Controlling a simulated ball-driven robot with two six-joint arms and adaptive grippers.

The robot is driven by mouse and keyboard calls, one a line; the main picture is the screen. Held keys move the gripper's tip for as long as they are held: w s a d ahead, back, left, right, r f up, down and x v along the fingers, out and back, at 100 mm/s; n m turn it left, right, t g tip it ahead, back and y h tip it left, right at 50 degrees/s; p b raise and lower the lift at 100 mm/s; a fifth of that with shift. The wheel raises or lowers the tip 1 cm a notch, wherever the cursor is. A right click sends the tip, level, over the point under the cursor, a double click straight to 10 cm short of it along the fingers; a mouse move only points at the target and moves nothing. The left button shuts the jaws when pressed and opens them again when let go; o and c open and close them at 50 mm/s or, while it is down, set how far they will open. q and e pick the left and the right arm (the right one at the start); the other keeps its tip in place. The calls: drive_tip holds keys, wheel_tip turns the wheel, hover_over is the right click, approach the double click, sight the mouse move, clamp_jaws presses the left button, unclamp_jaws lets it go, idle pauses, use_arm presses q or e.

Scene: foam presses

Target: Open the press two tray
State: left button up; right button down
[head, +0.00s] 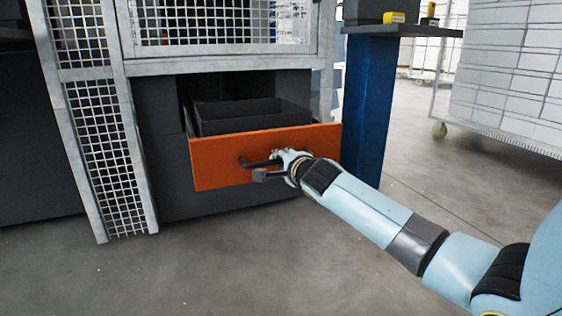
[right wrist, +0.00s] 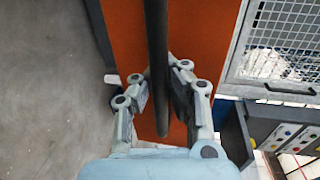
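The press two tray (head: 222,165) is a drawer with an orange front and a dark, open-topped box (head: 250,116) behind it. It stands partly out of the dark opening under the press cage, and the box looks empty. A dark bar handle (head: 250,163) is on the front. My right gripper (head: 276,164) is at this handle. In the right wrist view, the handle (right wrist: 156,30) runs between the two fingers (right wrist: 160,75), which close in on it from both sides, with the orange front (right wrist: 125,30) behind. My left gripper is in neither view.
A metal mesh cage (head: 105,140) stands left of and above the tray. A blue post (head: 368,110) stands close on the right, under a dark shelf with small yellow items (head: 400,17). A white-loaded trolley (head: 510,70) is at the far right. The floor in front is clear.

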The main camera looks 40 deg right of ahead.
idle(0.3)
drive_tip(key=c, duration=1.3)
unclamp_jaws()
drive_tip(key=shift+s, duration=0.1)
drive_tip(key=v, duration=1.2)
drive_tip(key=shift+d, duration=0.1)
